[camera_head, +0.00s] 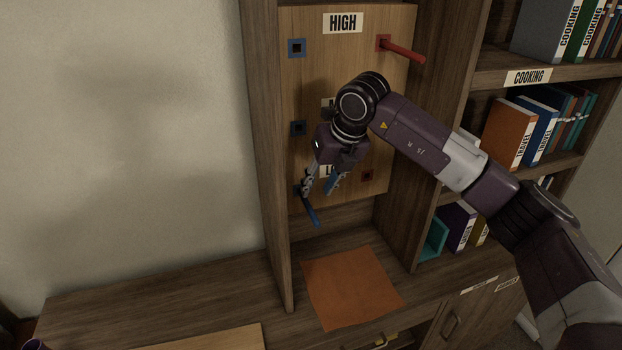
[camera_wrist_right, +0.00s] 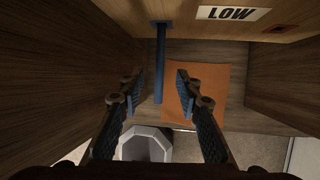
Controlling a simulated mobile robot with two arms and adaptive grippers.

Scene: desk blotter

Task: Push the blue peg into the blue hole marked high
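A wooden peg board (camera_head: 340,60) stands upright in the shelf unit. Its HIGH label (camera_head: 343,23) is at the top, with a blue-framed square hole (camera_head: 296,47) empty at the upper left. The blue peg (camera_head: 312,214) sticks out of the lower left of the board, by the LOW label (camera_wrist_right: 227,13); its hole is mostly hidden. In the right wrist view the blue peg (camera_wrist_right: 160,62) runs between the two fingers. My right gripper (camera_head: 322,188) is open, its fingers on either side of the peg with gaps visible. My left gripper is not in view.
A red peg (camera_head: 404,50) sticks out at the upper right of the board. A dark hole (camera_head: 298,128) is at mid left, a red one (camera_head: 367,176) at lower right. An orange mat (camera_head: 350,286) lies below. Books (camera_head: 510,130) fill shelves to the right.

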